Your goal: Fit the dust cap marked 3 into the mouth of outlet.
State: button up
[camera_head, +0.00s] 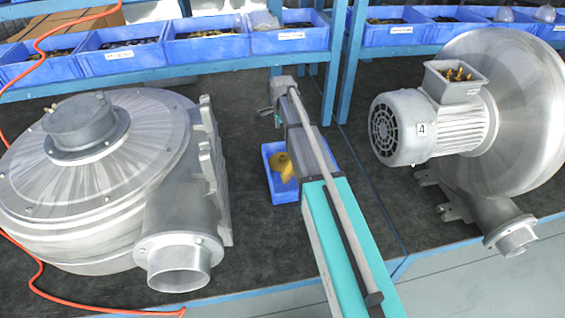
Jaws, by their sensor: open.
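One or more yellow pieces (281,163), which look like dust caps, lie in a small blue tray (284,196) in the middle of the bench. No number can be read on them, and the teal and grey body beside the tray hides part of it. The left blower has a short round outlet pipe (180,266) at its front, and its mouth looks open and empty. The right blower has a smaller flanged outlet (513,238) pointing down to the front right. I cannot tell from the picture which one is the task's outlet. My gripper is not seen.
A long teal and grey body (345,245) with a grey rod crosses the bench. Blue bins (205,45) line the rear. A red hose (60,308) runs left.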

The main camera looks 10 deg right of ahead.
aim_at(283, 156)
notch_tip(283, 156, down, 9)
jog(key=b, duration=0.8)
jog(key=shift+r+b, duration=0.2)
jog(key=shift+b, duration=0.1)
jog(key=shift+s+f, duration=0.1)
jog(key=shift+f, duration=0.05)
jog(key=f+b, duration=0.3)
jog(key=shift+s, duration=0.25)
jog(key=shift+f+b, duration=0.95)
jog(key=shift+b, duration=0.15)
grip_shut()
